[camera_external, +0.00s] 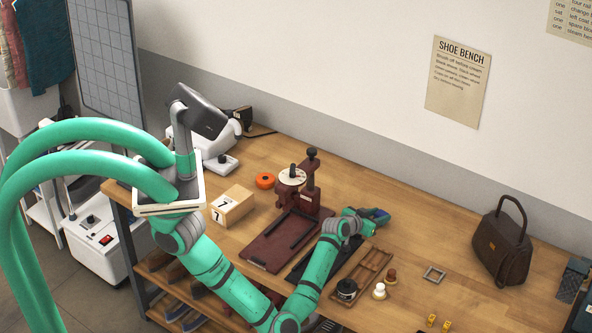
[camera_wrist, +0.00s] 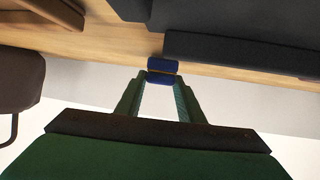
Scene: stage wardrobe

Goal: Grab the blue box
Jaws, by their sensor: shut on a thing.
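The blue box (camera_wrist: 163,67) is small and sits between the tips of my gripper (camera_wrist: 160,79) in the wrist view, with a thin tan band across it. The two green fingers reach toward it from either side and are shut on it. In the external view my gripper (camera_external: 368,222) is low over the workbench, right of the dark red board. A small blue patch (camera_external: 380,213) shows at its tip; most of the box is hidden by the gripper there. I cannot tell whether the box still touches the bench.
A dark red press (camera_external: 308,185) and board (camera_external: 277,240) stand left of my gripper. A brown tray (camera_external: 373,262), a dark jar (camera_external: 347,289) and a white knob (camera_external: 379,290) lie in front. A brown handbag (camera_external: 503,243) stands at right. Bench near the wall is clear.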

